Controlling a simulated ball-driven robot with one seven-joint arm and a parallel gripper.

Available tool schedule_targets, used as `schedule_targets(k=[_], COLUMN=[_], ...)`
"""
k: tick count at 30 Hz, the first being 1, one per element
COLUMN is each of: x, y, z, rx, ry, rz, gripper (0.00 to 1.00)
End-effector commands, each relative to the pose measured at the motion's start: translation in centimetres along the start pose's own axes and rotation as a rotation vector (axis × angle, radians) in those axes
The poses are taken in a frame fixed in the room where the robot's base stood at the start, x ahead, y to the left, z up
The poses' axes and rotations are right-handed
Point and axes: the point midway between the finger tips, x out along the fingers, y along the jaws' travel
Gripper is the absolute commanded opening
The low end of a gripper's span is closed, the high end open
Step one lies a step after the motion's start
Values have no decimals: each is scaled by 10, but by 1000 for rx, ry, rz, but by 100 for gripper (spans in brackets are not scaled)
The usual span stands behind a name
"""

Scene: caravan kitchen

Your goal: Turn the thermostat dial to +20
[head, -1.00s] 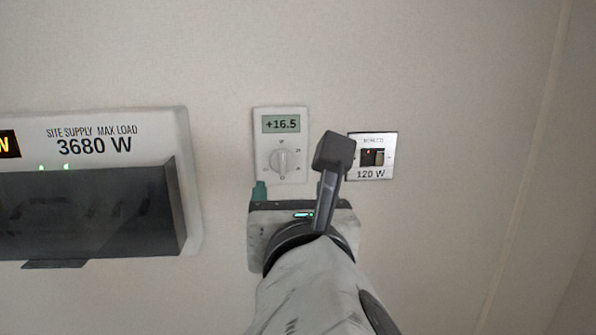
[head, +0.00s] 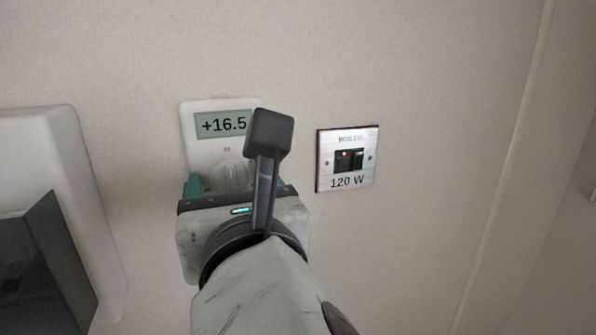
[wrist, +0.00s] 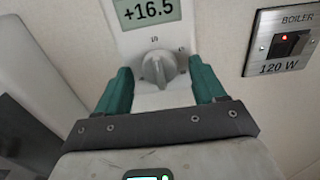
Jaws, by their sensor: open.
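The white thermostat (head: 205,152) is on the wall, and its display (head: 223,124) reads +16.5. Its round dial (wrist: 159,69) shows whole in the wrist view, with a raised grip bar standing nearly upright. In the head view the dial (head: 233,174) is partly hidden behind my gripper. My gripper (wrist: 161,88) is open, with one teal finger to the lower left of the dial and one to the lower right. The dial lies between and a little beyond the fingertips, and I see no contact.
A metal boiler switch plate (head: 347,160) marked 120 W, with a small red light, is to the right of the thermostat. A white box with a dark cover (head: 45,262) is on the wall at left. The wall above is bare.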

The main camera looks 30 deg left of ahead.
Motion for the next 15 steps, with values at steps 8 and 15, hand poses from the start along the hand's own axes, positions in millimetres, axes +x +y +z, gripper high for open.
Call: schedule_targets(k=[8,15], x=[-1,-1], y=[-1,0], z=[0,0], rx=[0,0], ry=[0,0], rz=[-1,0], gripper=[69,55])
